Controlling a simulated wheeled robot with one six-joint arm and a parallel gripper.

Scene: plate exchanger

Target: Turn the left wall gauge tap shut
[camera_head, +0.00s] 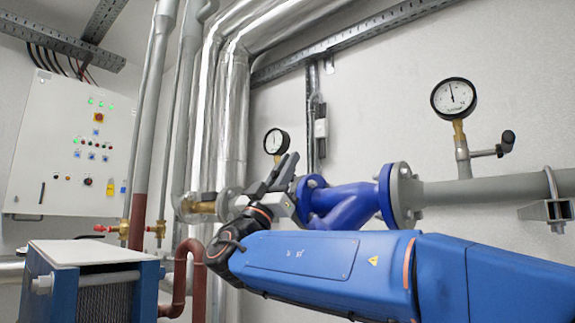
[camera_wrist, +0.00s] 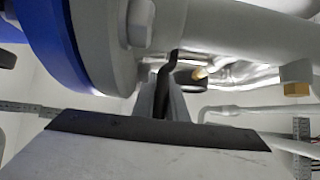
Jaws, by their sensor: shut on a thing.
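The left wall gauge (camera_head: 277,141) has a white dial, a black rim and a brass stem, left of the blue valve. My gripper (camera_head: 284,168) reaches up just below it and hides its tap in the head view. In the wrist view my gripper (camera_wrist: 164,96) is shut on a dark, bent tap handle (camera_wrist: 168,68), which rises from between the fingers beside the grey flange. A dark round part with a brass piece (camera_wrist: 199,73) shows behind the handle. I cannot tell how far the tap is turned.
A blue valve body (camera_head: 345,205) with grey flanges sits close to the right of my gripper. A second gauge (camera_head: 453,98) with a black-handled tap (camera_head: 507,141) is farther right. Silver pipes (camera_head: 233,120) and a control cabinet (camera_head: 75,145) stand left.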

